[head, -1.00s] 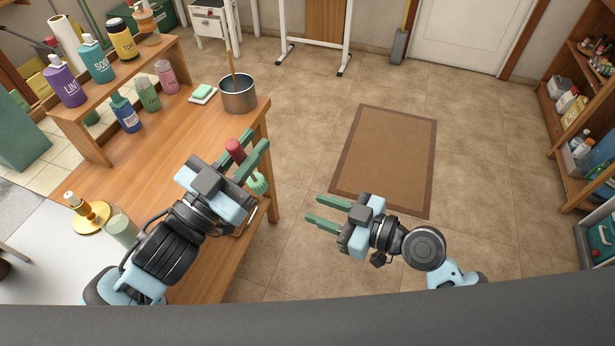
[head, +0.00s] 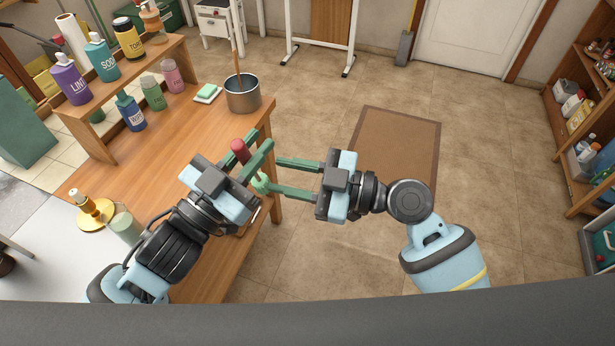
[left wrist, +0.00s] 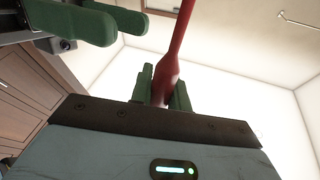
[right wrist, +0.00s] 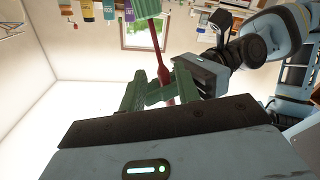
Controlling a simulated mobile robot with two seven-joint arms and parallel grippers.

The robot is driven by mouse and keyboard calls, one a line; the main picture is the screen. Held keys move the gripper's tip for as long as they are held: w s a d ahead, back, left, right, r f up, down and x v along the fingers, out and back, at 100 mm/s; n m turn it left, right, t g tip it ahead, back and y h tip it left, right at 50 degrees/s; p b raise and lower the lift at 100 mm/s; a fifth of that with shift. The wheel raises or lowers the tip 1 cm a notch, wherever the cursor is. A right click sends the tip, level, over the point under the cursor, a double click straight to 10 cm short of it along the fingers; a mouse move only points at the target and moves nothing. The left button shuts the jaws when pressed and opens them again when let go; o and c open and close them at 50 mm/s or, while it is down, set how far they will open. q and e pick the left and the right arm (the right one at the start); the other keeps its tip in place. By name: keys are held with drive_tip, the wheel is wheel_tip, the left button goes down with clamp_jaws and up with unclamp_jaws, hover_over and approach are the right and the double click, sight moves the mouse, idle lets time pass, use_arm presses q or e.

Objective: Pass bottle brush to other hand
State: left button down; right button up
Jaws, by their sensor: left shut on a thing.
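The bottle brush has a dark red handle (head: 238,146) and a pale green head (head: 260,183). My left gripper (head: 252,153) is shut on it over the table's right edge. In the left wrist view the red handle (left wrist: 181,38) rises from between the fingers. My right gripper (head: 274,175) is open, its fingers pointing left at the brush. In the right wrist view the brush's red shaft (right wrist: 163,72) shows between or just beyond the open fingers; contact cannot be told. The right fingers also show in the left wrist view (left wrist: 75,20).
The wooden table (head: 180,130) carries a metal pot (head: 243,95), a green sponge (head: 207,92) and several bottles, some on a raised shelf. Open floor with a brown mat (head: 412,140) lies to the right.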

drive_tip(key=x, duration=0.8)
drive_tip(key=shift+a, duration=0.15)
clamp_jaws()
use_arm(q)
drive_tip(key=c, duration=1.3)
unclamp_jaws()
drive_tip(key=shift+o, duration=0.2)
drive_tip(key=v, duration=1.2)
